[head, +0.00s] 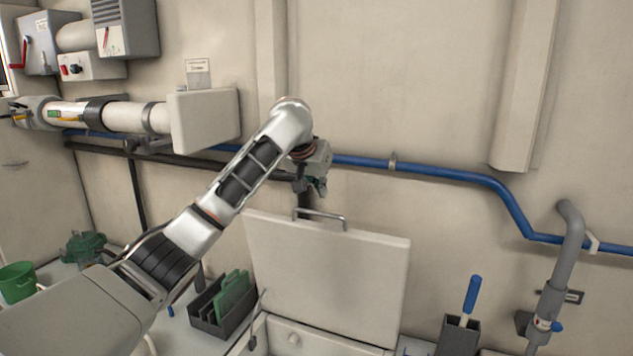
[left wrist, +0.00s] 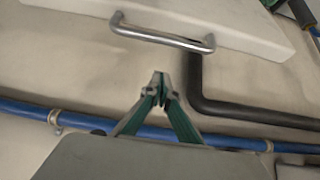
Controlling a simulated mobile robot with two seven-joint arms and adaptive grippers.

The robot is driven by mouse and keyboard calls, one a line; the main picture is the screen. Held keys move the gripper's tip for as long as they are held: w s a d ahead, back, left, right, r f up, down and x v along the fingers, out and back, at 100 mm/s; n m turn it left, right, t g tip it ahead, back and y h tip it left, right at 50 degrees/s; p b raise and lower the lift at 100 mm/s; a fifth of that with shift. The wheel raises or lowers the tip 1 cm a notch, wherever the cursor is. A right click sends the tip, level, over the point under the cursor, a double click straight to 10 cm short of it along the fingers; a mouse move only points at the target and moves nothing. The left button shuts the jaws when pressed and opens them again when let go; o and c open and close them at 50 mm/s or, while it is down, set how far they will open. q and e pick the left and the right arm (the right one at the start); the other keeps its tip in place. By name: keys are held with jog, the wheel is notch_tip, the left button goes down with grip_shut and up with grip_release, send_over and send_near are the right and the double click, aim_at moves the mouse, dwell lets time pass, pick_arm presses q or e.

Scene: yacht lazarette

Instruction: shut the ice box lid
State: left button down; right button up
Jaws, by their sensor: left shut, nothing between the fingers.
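The ice box lid (head: 330,275) is a pale flat panel standing open and nearly upright against the wall side. A metal bar handle (head: 320,214) sits on its top edge. The ice box (head: 310,340) shows only partly below it, cut by the bottom of the head view. My left gripper (head: 318,188) is above the handle, shut and empty. In the left wrist view its closed green-sided fingers (left wrist: 160,82) are apart from the handle (left wrist: 162,34) and the lid (left wrist: 225,18) in the picture. My right gripper is not in view.
A blue pipe (head: 440,170) runs along the wall behind my gripper. A dark rack with green boards (head: 236,290) stands left of the box. A dark holder (head: 458,335) with a blue-handled tool (head: 472,294) stands right. A green bucket (head: 17,284) is far left.

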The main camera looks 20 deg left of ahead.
pick_arm(q)
jog(key=shift+s+f, duration=1.3)
jog(key=shift+s, duration=0.1)
jog(key=shift+s, duration=0.1)
